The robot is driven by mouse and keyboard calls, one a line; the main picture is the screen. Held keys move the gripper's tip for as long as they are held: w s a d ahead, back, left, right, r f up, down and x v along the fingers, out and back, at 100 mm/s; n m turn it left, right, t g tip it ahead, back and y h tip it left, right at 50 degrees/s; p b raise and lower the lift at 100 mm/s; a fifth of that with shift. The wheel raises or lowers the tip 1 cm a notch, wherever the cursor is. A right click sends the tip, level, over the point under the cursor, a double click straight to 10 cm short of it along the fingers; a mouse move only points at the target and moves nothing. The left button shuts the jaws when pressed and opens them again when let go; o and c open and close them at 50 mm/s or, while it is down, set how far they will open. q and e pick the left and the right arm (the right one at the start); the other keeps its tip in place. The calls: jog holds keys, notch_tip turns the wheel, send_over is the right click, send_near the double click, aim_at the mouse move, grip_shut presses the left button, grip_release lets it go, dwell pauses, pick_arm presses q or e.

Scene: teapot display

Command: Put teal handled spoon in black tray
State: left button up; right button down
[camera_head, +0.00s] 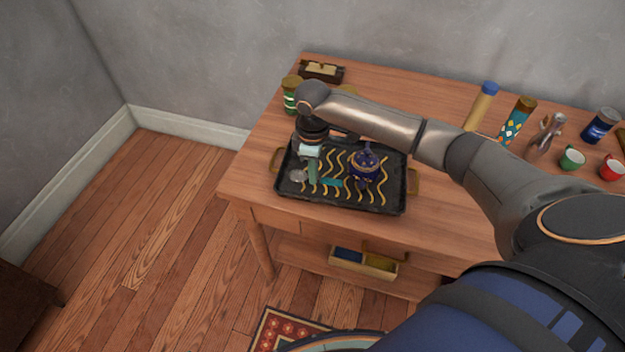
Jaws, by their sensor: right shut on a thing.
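The black tray (385,203) with yellow wavy lines and brass side handles lies on the wooden table. A dark blue teapot (365,166) stands on its right half. The teal handled spoon shows a grey bowl (297,176) and a teal handle (332,183) over the tray's left half. My right gripper (311,164) points down there and is shut on the spoon, partly hiding it. I cannot tell whether the spoon touches the tray. My left gripper is not in view.
A green jar (291,93) and a dark wooden box (321,71) stand behind the tray. A patterned cylinder (517,121), a blue can (601,125), a green cup (572,158) and a red cup (611,168) stand at the right. My right arm crosses above the table.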

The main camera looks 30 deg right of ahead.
aim_at(313, 188)
jog(key=shift+w+f, duration=0.15)
jog(key=shift+f, duration=0.8)
jog(key=shift+w+f, duration=0.15)
jog(key=shift+f, duration=0.75)
jog(key=shift+f, duration=0.1)
jog(key=c, duration=1)
grip_release()
